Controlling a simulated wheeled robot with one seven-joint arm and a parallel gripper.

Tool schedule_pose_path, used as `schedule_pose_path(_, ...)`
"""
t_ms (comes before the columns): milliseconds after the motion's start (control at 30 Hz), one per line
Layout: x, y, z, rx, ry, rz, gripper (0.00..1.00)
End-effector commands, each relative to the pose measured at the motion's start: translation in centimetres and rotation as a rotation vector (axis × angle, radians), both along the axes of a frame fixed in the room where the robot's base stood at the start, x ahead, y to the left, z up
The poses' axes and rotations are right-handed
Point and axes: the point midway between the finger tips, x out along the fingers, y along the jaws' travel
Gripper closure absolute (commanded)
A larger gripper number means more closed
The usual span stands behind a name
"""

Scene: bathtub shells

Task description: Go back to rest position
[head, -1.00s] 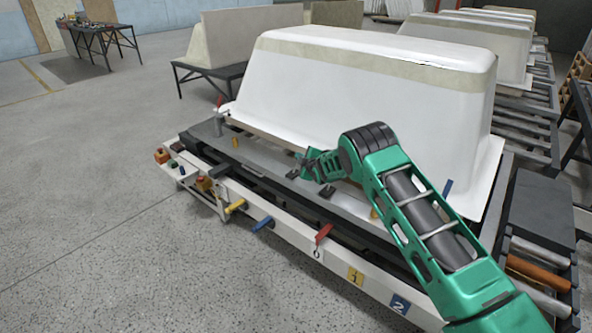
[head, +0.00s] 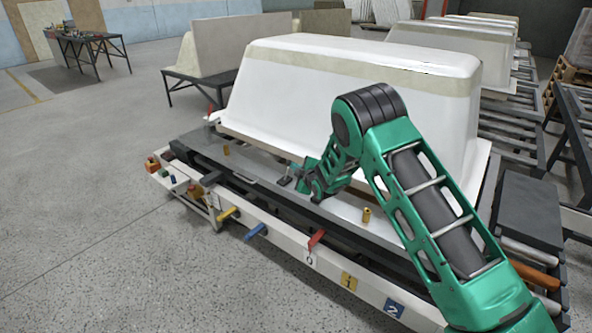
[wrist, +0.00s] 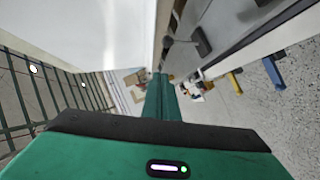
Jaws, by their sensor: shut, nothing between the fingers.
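My green arm reaches in from the lower right in the head view, its elbow bent in front of the white bathtub shell (head: 345,100). My gripper (head: 306,184) is over the grey edge of the shell's stand (head: 240,172), small and partly hidden by my own wrist. In the wrist view my gripper (wrist: 163,96) shows its two green fingers side by side, shut with nothing between them. The shell lies upside down on the stand and also shows pale at the top of the wrist view (wrist: 105,30). I cannot tell the gripper's exact height above the stand.
Coloured handles, including a red one (head: 317,238) and a blue one (head: 256,229), stick out from the stand's front rail. A brass peg (head: 366,217) stands on the stand. A roller conveyor (head: 515,150) runs at the right. The floor (head: 90,210) at the left is clear.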

Motion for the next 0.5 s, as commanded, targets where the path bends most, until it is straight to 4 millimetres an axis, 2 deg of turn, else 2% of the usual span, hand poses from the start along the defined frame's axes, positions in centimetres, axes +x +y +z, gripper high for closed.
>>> schedule_pose_path(367,0.0,-0.4,0.2,0.001,0.003,-0.005,1.0)
schedule_pose_path(467,0.1,-2.0,1.2,0.007,0.026,-0.034,1.0)
schedule_pose_path(500,0.1,-3.2,1.8,0.012,0.044,-0.054,1.0)
